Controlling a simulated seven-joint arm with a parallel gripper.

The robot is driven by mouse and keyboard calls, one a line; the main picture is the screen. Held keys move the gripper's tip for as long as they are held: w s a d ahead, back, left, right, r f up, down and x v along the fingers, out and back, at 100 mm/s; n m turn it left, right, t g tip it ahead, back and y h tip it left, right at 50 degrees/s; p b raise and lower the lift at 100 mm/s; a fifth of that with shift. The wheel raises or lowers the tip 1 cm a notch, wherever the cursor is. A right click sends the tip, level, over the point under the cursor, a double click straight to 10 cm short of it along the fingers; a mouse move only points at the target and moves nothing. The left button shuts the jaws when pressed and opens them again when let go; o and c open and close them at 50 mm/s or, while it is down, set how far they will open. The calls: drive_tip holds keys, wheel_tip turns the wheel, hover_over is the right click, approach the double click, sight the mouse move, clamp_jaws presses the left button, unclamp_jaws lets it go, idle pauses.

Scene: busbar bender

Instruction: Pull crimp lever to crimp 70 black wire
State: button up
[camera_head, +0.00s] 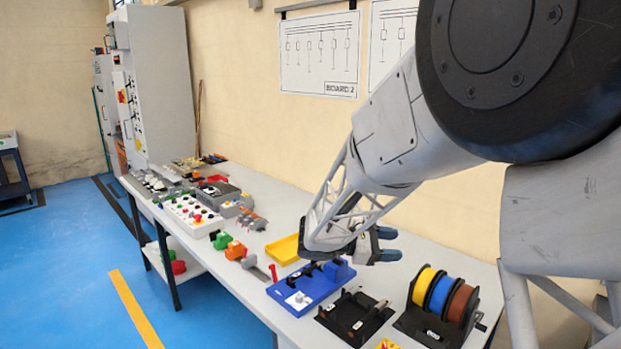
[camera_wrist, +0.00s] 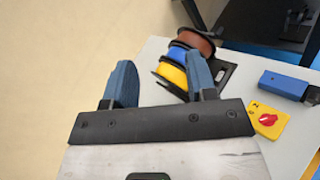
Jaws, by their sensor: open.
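My gripper (camera_head: 388,244) is over the right part of the bench in the head view, with its two blue fingertips apart and nothing between them. Both fingers also show spread in the wrist view (camera_wrist: 160,82), pointing past the spool rack. A blue bench device (camera_head: 308,288) with black parts on top stands below and left of my gripper. A short red upright handle (camera_head: 273,272) is at its left end; I cannot tell if this is the crimp lever. A black fixture (camera_head: 355,316) sits right of the blue device. I cannot make out a black wire.
A rack holds yellow, blue and brown wire spools (camera_head: 443,297) at the bench's right. A yellow tray (camera_head: 284,249) lies behind the blue device. Control boxes (camera_head: 193,214) crowd the far bench.

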drive_tip(key=s+r+m+t+y, duration=0.1)
drive_tip(key=s+m+y, duration=0.5)
drive_tip(key=s, duration=1.1)
drive_tip(key=s+m+t+y, duration=0.1)
drive_tip(key=s+m+y, duration=0.6)
drive_tip(key=s, duration=1)
drive_tip(key=shift+a+r+m+y, duration=0.3)
drive_tip(key=shift+a+r+y, duration=0.05)
drive_tip(key=shift+y, duration=1.35)
